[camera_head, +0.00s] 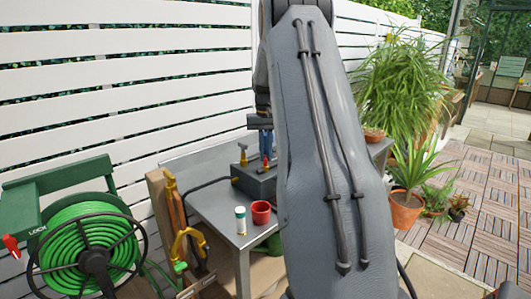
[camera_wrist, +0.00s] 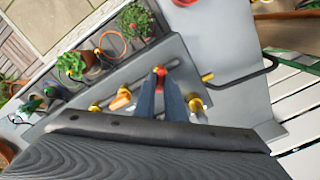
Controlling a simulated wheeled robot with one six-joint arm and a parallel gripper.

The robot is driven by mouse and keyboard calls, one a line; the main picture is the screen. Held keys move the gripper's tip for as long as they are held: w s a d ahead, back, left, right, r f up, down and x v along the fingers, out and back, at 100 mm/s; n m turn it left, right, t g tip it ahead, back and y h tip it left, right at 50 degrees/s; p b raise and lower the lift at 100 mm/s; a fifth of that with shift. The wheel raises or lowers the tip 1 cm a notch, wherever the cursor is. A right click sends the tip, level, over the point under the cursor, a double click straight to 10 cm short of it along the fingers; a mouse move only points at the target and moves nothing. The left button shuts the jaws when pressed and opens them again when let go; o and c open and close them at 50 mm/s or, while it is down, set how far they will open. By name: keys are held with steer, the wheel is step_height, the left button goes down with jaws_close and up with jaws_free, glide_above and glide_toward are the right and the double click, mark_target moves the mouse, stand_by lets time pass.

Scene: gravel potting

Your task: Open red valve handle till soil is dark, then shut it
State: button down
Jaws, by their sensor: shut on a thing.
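My gripper (camera_wrist: 161,76) points down with its blue-grey fingers shut on the red valve handle (camera_wrist: 160,70). In the head view my gripper (camera_head: 266,151) stands over the grey valve box (camera_head: 255,182) on the metal bench, and the red handle (camera_head: 265,160) shows small between and below the fingertips. Brass fittings (camera_wrist: 207,77) sit beside the handle in the wrist view. How far the handle is turned cannot be told. I cannot pick out the soil or its shade, and no water flow is visible.
A black hose (camera_wrist: 240,74) runs from the fittings. A green hose reel (camera_head: 90,250) stands left. My arm hides the bench's middle and right.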

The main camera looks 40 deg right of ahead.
mark_target(265, 157)
steer(key=m, duration=0.5)
steer(key=shift+r+m, duration=0.1)
steer(key=shift+m, duration=0.2)
steer(key=shift+w+m, duration=0.1)
steer(key=shift+m, duration=2.1)
steer(key=c, duration=1.8)
jaws_free()
steer(key=shift+r+b, duration=0.7)
steer(key=shift+r, duration=3.2)
